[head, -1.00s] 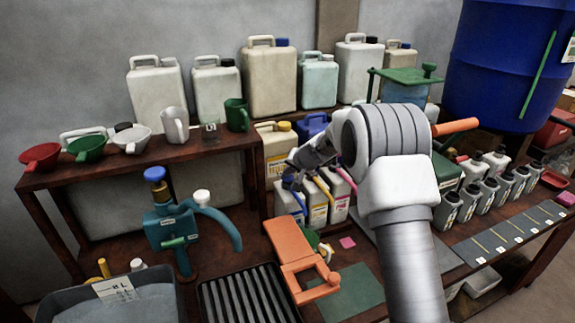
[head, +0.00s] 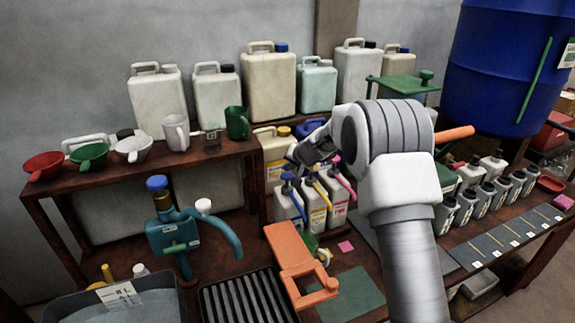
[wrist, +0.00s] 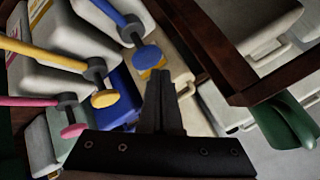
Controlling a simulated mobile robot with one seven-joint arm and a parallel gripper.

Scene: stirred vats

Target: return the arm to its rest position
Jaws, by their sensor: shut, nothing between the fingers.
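My gripper (head: 297,154) is at the end of my raised, folded arm in the head view, just above several pump-topped bottles (head: 316,206) on the bench. In the wrist view my gripper (wrist: 163,75) is shut with nothing between its fingers. The blue-headed pump (wrist: 146,57) appears close beside the fingertips; I cannot tell whether they touch. Yellow-headed (wrist: 105,98) and pink-headed (wrist: 73,130) pumps lie to its left in that view.
A wooden shelf (head: 150,162) with funnels, jugs and a green mug (head: 237,122) stands left of my gripper. Large canisters (head: 268,82) line the wall. A blue drum (head: 505,65) stands at the right. An orange clamp-like tool (head: 296,262) lies on the bench below.

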